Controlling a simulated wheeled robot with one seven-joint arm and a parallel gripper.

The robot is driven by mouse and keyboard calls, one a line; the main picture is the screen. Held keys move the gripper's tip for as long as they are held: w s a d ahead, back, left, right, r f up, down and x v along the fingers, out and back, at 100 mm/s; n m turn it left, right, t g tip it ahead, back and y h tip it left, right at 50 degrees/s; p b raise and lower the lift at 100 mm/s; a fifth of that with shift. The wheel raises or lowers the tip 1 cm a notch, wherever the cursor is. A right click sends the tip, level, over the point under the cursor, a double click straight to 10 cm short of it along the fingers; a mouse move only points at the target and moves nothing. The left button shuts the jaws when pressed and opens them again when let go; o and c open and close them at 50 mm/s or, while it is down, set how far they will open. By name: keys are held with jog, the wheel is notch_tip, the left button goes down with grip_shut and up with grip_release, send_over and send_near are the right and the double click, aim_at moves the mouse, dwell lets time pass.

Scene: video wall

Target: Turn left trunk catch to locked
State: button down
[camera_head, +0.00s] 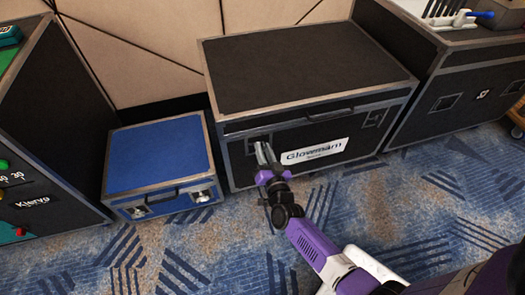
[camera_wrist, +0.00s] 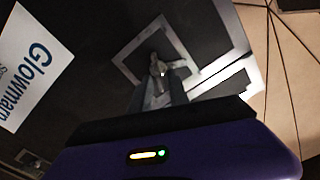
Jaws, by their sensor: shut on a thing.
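The black trunk (camera_head: 310,65) with silver edges and a white "Glowmarn" label (camera_head: 314,151) stands in the middle of the head view. Its left catch sits in a square silver-framed recess on the front; in the wrist view the catch (camera_wrist: 157,66) shows as a small metal piece inside the frame. My gripper (camera_head: 266,153) is at this catch, its fingers (camera_wrist: 160,82) closed around the small metal piece. The fingers hide part of the catch, and I cannot tell its exact turn. The right catch (camera_head: 375,118) is in a similar recess.
A small blue case (camera_head: 158,155) with a handle stands left of the trunk. A tall black case (camera_head: 60,120) is at far left. Another black case (camera_head: 465,85) stands at right. Patterned blue carpet in front is clear.

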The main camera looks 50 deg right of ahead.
jog(key=m+b, duration=0.2)
jog(key=m, duration=0.2)
jog(key=f+m+b, duration=0.1)
jog(key=m, duration=0.3)
jog(key=m+b, duration=0.2)
jog(key=m, duration=0.2)
jog(key=shift+s+d+f+m+b, duration=0.25)
jog(key=shift+s+d+m+b, duration=0.05)
jog(key=shift+m, duration=0.1)
dwell(0.3)
jog(key=c, duration=1.6)
grip_release()
jog(key=shift+p+v, duration=0.95)
jog(key=shift+v, duration=2.95)
